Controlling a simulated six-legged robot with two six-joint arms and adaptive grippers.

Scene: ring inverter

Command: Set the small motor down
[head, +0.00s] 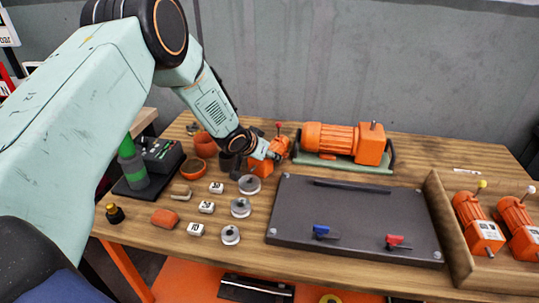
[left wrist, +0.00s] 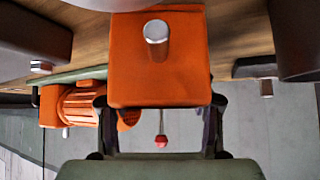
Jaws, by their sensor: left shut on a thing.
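The small orange motor (head: 262,168) with a red ball tip is at the back middle of the table in the head view. My left gripper (head: 271,152) is shut on it, with its fingers across the motor's body. In the left wrist view the motor's orange box end (left wrist: 160,80), with a metal shaft, fills the middle between the fingers (left wrist: 160,125). The red ball hangs below it in that picture. I cannot tell whether the motor touches the table. My right gripper is not in view.
A large orange motor (head: 330,137) on a green base stands just right of the gripper. A dark plate (head: 350,215) with blue and red clamps lies in front. Two similar motors sit in a wooden tray (head: 450,235). Metal discs (head: 240,207), white weights (head: 206,207) and bowls (head: 205,171) are left.

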